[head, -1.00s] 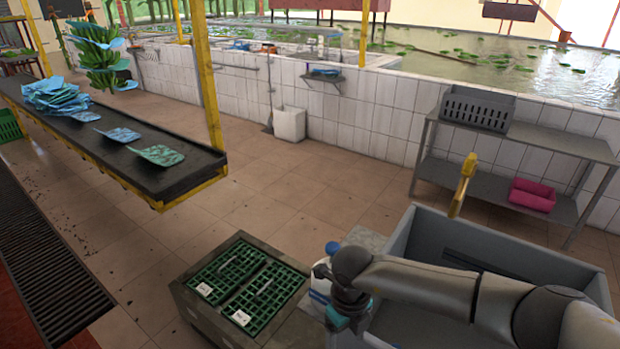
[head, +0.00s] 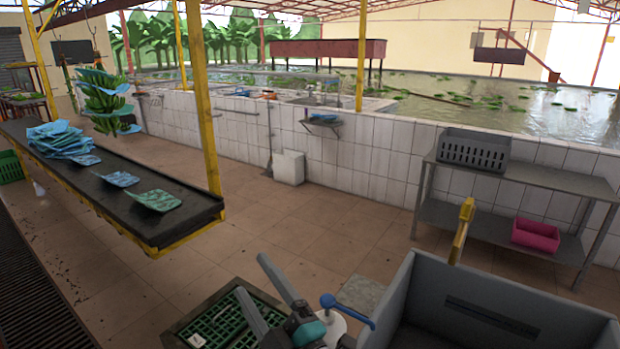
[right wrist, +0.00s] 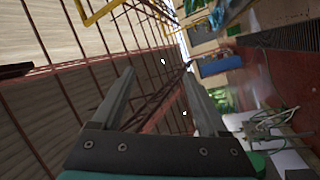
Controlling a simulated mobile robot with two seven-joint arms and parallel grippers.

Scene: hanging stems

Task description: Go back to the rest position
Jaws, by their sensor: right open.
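My right gripper (head: 262,290) is at the bottom middle of the head view, with its two fingers spread and nothing between them. It stands over the green grated crate (head: 222,318), whose near part it hides. In the right wrist view the same gripper (right wrist: 160,92) shows two parted fingers with empty space between them, pointing toward the roof beams and wall. My left gripper is not in view.
A grey bin (head: 425,275) stands close to the right of my gripper, with a blue-handled thing (head: 345,308) between. A black conveyor (head: 110,185) with blue sheets is at left. A metal shelf (head: 520,170) stands at right. The tiled floor (head: 290,225) between is clear.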

